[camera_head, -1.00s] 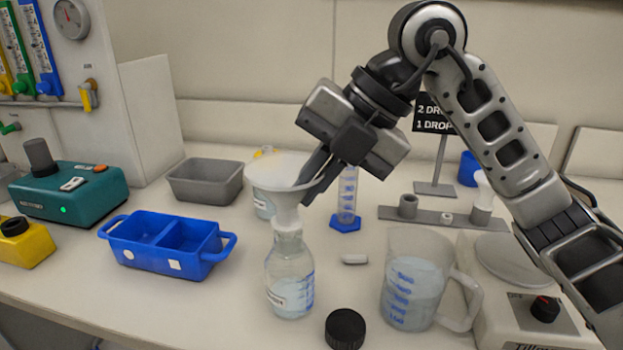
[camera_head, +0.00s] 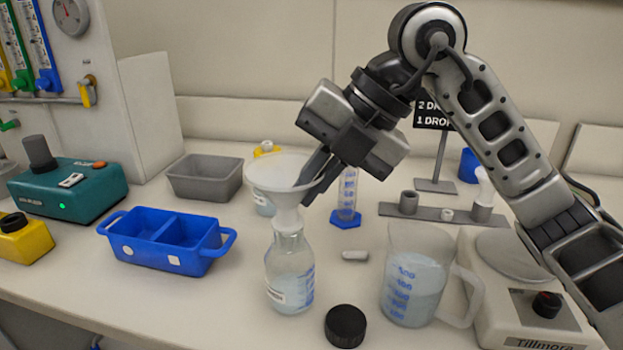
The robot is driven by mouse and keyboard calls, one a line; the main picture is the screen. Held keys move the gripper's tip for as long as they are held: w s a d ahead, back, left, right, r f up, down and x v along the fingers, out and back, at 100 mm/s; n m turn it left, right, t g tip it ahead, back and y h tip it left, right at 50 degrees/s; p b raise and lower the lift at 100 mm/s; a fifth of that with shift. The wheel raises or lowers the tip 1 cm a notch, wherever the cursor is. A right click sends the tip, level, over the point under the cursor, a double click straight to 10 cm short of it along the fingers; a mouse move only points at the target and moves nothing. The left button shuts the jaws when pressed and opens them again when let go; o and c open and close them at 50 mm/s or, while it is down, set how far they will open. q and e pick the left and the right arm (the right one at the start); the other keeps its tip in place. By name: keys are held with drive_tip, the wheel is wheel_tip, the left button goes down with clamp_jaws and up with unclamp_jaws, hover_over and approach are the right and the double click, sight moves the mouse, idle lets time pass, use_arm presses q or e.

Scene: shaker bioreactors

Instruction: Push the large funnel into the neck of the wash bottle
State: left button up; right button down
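The large white funnel (camera_head: 272,172) sits upright over the wash bottle (camera_head: 290,268), its lower part at the bottle's neck. How deep the stem goes in I cannot tell. The bottle is clear, with blue marks and a white label, and stands on the bench. My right gripper (camera_head: 310,185) reaches down from the upper right, with its fingertips at the right side of the funnel's rim. The fingers look close together at the funnel's wall, but whether they grip it I cannot tell. My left gripper is not in view.
A black cap (camera_head: 345,326) lies in front of the bottle. A beaker (camera_head: 414,275) of liquid stands to the right, beside a balance (camera_head: 530,300). A blue two-part tray (camera_head: 165,240) is at left. A blue-based cylinder (camera_head: 346,200) and small white bar (camera_head: 355,255) are behind.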

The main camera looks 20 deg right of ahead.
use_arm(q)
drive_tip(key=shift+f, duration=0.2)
use_arm(e)
drive_tip(key=shift+f, duration=0.35)
drive_tip(key=c, duration=1.5)
unclamp_jaws()
drive_tip(key=shift+c, duration=0.2)
drive_tip(key=shift+d+r, duration=0.25)
drive_tip(key=shift+r, duration=0.35)
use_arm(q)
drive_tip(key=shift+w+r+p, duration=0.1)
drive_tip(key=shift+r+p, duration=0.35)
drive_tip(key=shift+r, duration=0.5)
use_arm(e)
drive_tip(key=v, duration=1.4)
drive_tip(key=shift+s+r, duration=0.25)
drive_tip(key=shift+r, duration=0.1)
drive_tip(key=shift+d, duration=0.15)
